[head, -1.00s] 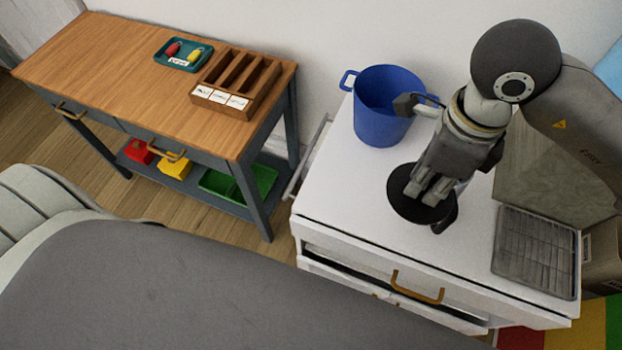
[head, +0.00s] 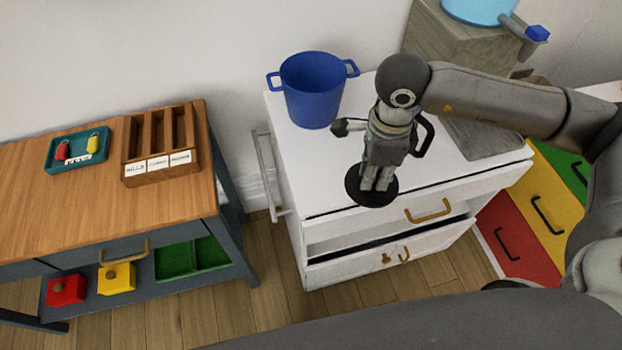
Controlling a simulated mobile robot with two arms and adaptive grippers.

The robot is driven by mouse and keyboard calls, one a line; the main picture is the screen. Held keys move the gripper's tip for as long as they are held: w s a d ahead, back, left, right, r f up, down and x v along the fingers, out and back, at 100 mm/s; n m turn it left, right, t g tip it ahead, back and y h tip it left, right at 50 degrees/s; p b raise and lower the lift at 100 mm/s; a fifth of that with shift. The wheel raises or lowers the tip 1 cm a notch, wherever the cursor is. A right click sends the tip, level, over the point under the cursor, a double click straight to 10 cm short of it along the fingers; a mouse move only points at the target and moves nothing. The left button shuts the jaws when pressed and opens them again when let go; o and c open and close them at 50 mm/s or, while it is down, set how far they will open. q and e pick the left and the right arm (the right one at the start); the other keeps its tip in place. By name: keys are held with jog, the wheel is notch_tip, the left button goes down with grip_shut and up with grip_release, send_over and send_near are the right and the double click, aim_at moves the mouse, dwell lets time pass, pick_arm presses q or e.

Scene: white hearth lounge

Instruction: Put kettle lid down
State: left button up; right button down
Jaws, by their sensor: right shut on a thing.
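My right gripper (head: 377,184) points down over the front part of the white cabinet top, shut on the kettle lid (head: 359,195), a flat, black round disc. The fingers cover the middle of the lid. From this angle the lid overlaps the cabinet's front edge, and I cannot tell whether it touches the top. A black curved handle (head: 430,133) shows just right of the gripper, possibly the kettle's. Any kettle body there is hidden behind my gripper. My left gripper is out of view.
A blue two-handled pot (head: 311,95) stands at the back left of the white cabinet top (head: 312,177). A wooden table (head: 60,210) at the left holds a teal tray (head: 50,160) and a compartment box (head: 161,179). Coloured drawers (head: 520,225) stand at the right.

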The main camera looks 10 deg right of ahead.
jog(key=w+a+f+p, duration=0.2)
jog(key=w+a+f, duration=0.1)
jog(key=w, duration=0.4)
jog(key=p, duration=0.2)
send_over(324, 177)
jog(key=f, duration=0.3)
jog(key=s+f, duration=0.1)
jog(key=f, duration=0.1)
jog(key=shift+d+f, duration=0.25)
jog(key=shift+d, duration=0.05)
jog(key=shift+w+a+f, duration=0.2)
jog(key=shift+w+f, duration=0.2)
jog(key=shift+f, duration=0.15)
notch_tip(324, 177, down, 2)
jog(key=shift+p, duration=0.6)
jog(key=shift+w+f, duration=0.1)
jog(key=shift+f, duration=0.5)
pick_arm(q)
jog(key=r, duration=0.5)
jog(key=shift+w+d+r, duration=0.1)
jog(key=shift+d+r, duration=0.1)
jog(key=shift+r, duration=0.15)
pick_arm(e)
jog(key=shift+f, duration=0.25)
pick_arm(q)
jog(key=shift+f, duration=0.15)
pick_arm(e)
jog(key=c, duration=1.4)
grip_release()
jog(key=shift+r, duration=0.1)
